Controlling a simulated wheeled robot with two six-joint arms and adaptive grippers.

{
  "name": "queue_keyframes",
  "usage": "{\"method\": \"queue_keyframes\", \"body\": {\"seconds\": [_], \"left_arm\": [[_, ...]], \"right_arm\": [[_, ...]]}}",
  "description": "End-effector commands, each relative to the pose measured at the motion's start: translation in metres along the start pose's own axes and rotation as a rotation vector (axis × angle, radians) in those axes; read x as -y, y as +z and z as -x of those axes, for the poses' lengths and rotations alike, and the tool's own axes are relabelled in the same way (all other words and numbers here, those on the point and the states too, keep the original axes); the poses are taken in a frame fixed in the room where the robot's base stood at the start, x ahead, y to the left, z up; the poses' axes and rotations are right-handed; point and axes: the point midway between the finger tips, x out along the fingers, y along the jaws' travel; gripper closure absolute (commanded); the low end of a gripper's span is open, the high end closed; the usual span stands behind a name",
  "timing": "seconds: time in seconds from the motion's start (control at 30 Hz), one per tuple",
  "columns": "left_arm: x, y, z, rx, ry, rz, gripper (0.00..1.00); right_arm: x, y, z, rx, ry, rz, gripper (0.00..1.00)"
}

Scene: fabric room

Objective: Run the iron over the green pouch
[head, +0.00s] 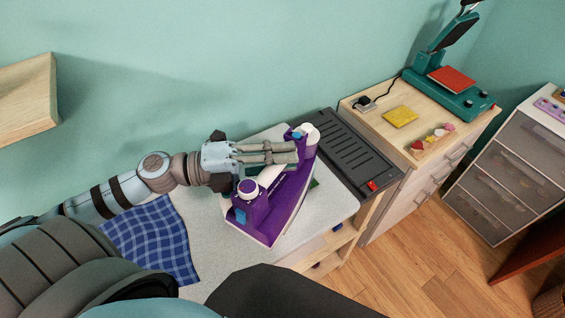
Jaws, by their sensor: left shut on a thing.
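A purple and white iron (264,209) is on or just above the pale ironing surface (216,278); I cannot tell if it touches. My left gripper (292,153) is shut on the iron at its far upper end. Small patches of green fabric, seemingly the green pouch (314,183), show beside the iron; most of it is hidden under the iron and gripper. My right gripper is not in view.
A blue checked cloth (153,238) lies at the left of the ironing surface. A dark slatted rest (351,152) stands at its right end. A wooden cabinet (390,101) beyond holds a teal heat press (447,92) and a yellow cloth (400,117). A wooden shelf (27,97) juts out at upper left.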

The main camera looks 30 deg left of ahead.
Motion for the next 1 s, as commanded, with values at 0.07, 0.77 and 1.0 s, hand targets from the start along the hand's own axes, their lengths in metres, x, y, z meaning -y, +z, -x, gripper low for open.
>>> {"method": "queue_keyframes", "body": {"seconds": [0.07, 0.77, 1.0], "left_arm": [[0.012, 0.007, -0.005, -0.002, -0.004, -0.008, 1.0], [0.131, 0.116, -0.03, -0.002, -0.009, -0.013, 1.0], [0.139, 0.132, -0.037, -0.107, 0.007, 0.006, 1.0]], "right_arm": [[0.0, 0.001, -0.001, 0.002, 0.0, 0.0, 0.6], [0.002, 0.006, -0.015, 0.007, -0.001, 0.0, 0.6], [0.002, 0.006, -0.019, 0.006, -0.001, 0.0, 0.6]]}}
